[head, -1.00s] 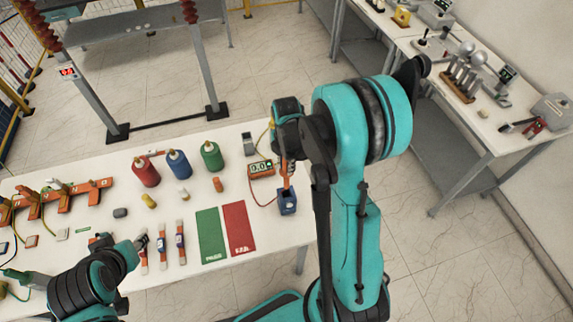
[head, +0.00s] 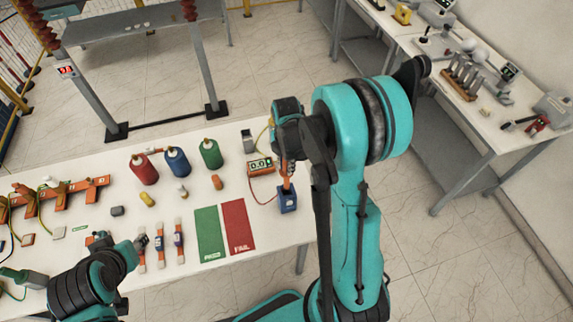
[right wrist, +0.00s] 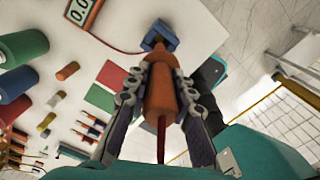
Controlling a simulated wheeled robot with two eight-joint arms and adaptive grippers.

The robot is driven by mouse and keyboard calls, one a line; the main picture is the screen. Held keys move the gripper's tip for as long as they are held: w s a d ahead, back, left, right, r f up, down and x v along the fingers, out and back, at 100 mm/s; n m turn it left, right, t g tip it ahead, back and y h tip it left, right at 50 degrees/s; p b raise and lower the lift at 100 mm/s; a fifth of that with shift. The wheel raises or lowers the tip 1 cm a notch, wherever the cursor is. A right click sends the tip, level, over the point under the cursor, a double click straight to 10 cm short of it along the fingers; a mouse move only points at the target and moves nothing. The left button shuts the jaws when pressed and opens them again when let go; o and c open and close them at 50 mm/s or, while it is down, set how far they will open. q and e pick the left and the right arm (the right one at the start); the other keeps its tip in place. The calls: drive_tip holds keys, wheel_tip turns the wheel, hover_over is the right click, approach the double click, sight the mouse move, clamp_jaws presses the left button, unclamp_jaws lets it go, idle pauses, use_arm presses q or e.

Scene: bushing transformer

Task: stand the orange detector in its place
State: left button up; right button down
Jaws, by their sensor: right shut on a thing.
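The orange detector (head: 287,184) is upright or nearly so at the right end of the white table. Its lower end is at the top of the blue holder (head: 287,203); I cannot tell how deep it sits. In the right wrist view the detector (right wrist: 161,98) lies between both fingers, its far end meeting the blue holder (right wrist: 160,37). My right gripper (right wrist: 161,75) is shut on it; in the head view the arm partly hides this gripper (head: 288,160). My left gripper (head: 141,243) is over the table's front left, near small striped tubes; its jaws are unclear.
An orange meter (head: 260,166) with a red lead stands just behind the holder. The green mat (head: 208,232) and red mat (head: 238,226) lie left of it. Red, blue and green cylinders (head: 178,163) stand farther back. The table's right edge is close to the holder.

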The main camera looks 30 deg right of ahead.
sight(287, 176)
drive_tip(key=shift+f+b, duration=0.3)
drive_tip(key=shift+b, duration=0.05)
drive_tip(key=shift+f+b, duration=3.7)
drive_tip(key=c, duration=1.2)
unclamp_jaws()
drive_tip(key=shift+r, duration=0.1)
wheel_tip(287, 176, up, 12)
drive_tip(key=shift+f, duration=0.1)
